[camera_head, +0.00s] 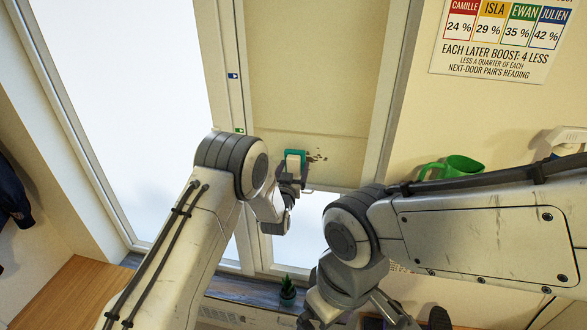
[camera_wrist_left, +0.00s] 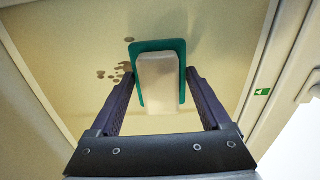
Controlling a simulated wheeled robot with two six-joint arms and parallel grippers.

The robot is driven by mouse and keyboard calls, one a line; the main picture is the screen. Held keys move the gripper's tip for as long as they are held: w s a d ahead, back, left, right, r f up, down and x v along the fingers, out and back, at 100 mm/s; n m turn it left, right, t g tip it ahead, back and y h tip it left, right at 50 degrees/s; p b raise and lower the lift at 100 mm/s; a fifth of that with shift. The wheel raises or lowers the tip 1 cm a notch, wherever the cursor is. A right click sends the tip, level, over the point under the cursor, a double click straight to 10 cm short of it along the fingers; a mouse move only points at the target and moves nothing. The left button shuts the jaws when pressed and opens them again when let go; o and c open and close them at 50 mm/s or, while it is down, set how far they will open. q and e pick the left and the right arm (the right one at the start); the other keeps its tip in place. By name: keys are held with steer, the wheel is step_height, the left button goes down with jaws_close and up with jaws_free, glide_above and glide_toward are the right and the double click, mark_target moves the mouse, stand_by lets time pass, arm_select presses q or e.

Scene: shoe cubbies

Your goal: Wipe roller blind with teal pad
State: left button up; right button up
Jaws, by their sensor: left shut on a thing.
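The roller blind (camera_head: 310,80) is a beige panel hanging down in the right-hand window; it also fills the left wrist view (camera_wrist_left: 215,50). Dark spots (camera_wrist_left: 113,71) mark the blind near its lower part, and they show in the head view (camera_head: 316,157) just right of the pad. The teal pad (camera_wrist_left: 157,45) has a pale block-shaped body. My left gripper (camera_wrist_left: 157,95) is shut on it, a finger on each side. The pad (camera_head: 295,154) is at the blind; whether it touches the cloth I cannot tell. My right gripper (camera_head: 365,320) is low at the bottom edge, its fingertips unclear.
A small potted plant (camera_head: 288,290) stands on the sill (camera_head: 240,290) below the window. A wall chart (camera_head: 500,35) hangs at upper right. A wooden surface (camera_head: 75,290) is at lower left.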

arm_select(q)
steer(key=shift+w+d+b, duration=0.2)
steer(key=shift+w+b, duration=0.55)
steer(key=shift+w, duration=0.2)
